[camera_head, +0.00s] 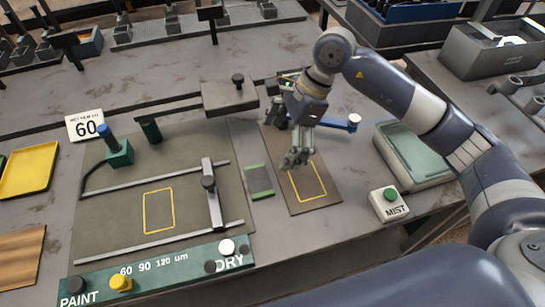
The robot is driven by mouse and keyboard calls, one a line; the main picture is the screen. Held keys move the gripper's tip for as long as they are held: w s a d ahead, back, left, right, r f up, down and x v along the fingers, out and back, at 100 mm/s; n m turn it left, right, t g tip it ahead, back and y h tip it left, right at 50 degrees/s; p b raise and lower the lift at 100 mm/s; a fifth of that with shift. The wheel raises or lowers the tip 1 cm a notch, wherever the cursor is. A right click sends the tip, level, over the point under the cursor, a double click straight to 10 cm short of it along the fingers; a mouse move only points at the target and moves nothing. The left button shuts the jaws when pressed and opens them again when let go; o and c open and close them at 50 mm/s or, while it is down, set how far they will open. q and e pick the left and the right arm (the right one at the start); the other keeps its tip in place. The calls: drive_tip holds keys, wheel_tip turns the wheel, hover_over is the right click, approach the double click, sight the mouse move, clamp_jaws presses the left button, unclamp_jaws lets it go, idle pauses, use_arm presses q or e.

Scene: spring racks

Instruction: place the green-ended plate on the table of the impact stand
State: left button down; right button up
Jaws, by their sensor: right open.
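The green-ended plate (260,181), a small dark plate with a green strip at each end, lies flat on the grey bench. It is between the large film-drawing board and a narrower dark board. That narrower board (316,205), with a yellow outline, looks like the table of the impact stand; no plate shows in the outline. My right gripper (296,158) is open, pointing down over this board, right of and beyond the plate, and apart from it. It hides part of the board and the parts behind. My left gripper is not in view.
The large board (105,220) with rails, a sliding bar (212,190) and a PAINT/DRY panel (150,275) fills the left. A MIST button box (390,204) and a pale-green-topped tray (415,150) stand right. A grey block (230,96) is behind the plate.

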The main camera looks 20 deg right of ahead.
drive_tip(key=m, duration=0.4)
drive_tip(key=m+t+y+b, duration=0.1)
drive_tip(key=m+y+b, duration=0.3)
drive_tip(key=m, duration=3)
approach(260, 179)
drive_tip(key=shift+s+a+f+h+b, duration=0.1)
drive_tip(key=shift+a+f+h+b, duration=0.25)
drive_tip(key=shift+a, duration=0.25)
drive_tip(key=shift+a+f+h+b, duration=0.25)
drive_tip(key=shift+a+f+b, duration=0.1)
drive_tip(key=shift+a, duration=0.2)
drive_tip(key=shift+p+x, duration=0.5)
drive_tip(key=shift+x, duration=2.25)
drive_tip(key=shift+r, duration=0.1)
drive_tip(key=shift+c, duration=0.6)
